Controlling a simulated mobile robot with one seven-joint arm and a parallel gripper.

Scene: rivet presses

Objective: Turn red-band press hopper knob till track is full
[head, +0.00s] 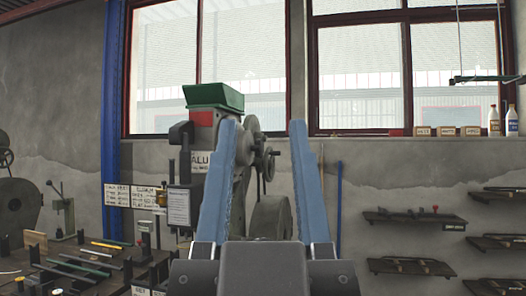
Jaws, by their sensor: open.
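A grey press (200,135) with a green hopper (214,96) on top stands ahead, left of centre in the head view. A red band (202,118) shows just below the hopper, above a label reading "ALU". A handwheel with a small dark knob (275,153) shows on the press's right side, between my fingers in the picture. I cannot tell whether it is the hopper knob. My gripper (264,123) is open and empty, its blue fingers pointing at the press and hiding part of it. The track and its fill cannot be made out.
A bench (85,270) with rods and tools stands at lower left, beside a blue post (114,120). Another dark machine (18,200) is at the left edge. Wall shelves (414,218) hold tools at right. Bottles and small boxes (447,131) line the window sill.

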